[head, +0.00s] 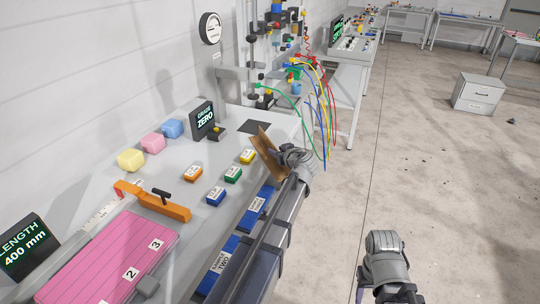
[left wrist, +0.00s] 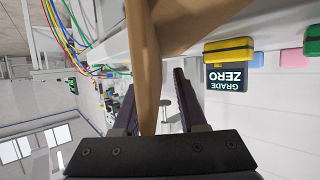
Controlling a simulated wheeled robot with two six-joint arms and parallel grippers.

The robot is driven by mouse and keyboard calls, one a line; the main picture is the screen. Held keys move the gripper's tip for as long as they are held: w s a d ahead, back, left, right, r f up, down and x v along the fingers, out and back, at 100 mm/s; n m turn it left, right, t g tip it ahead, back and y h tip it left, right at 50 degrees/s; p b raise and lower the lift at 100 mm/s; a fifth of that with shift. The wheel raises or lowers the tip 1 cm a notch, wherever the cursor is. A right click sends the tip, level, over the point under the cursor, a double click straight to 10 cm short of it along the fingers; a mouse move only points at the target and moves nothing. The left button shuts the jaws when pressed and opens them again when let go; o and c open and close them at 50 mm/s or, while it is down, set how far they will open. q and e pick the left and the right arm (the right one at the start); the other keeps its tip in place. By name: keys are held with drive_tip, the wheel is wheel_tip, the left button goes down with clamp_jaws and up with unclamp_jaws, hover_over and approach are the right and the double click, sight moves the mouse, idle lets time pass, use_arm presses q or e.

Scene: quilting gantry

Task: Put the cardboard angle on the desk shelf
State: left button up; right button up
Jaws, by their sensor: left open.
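The cardboard angle (head: 264,146) is a tan folded piece standing tilted at the right edge of the grey desk (head: 190,160). My left gripper (head: 279,156) is at its right side. In the left wrist view the cardboard angle (left wrist: 145,55) reaches down between the two dark fingers of my left gripper (left wrist: 158,110). These fingers are apart, with a gap on the right of the cardboard. My right gripper (head: 385,287) is low at the right over the floor, and its fingers are too unclear to read. I cannot single out the desk shelf by a label.
Yellow (head: 248,156), green (head: 233,174), blue (head: 215,196) and orange (head: 193,173) labelled blocks lie on the desk. A GRADE ZERO display (head: 203,120) stands behind them. Blue bins (head: 257,209) sit below the desk edge. Coloured cables (head: 318,100) hang beyond the cardboard.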

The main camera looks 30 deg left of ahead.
use_arm(q)
drive_tip(key=shift+x, duration=1.2)
drive_tip(key=shift+s, duration=0.1)
drive_tip(key=shift+c, duration=0.3)
clamp_jaws()
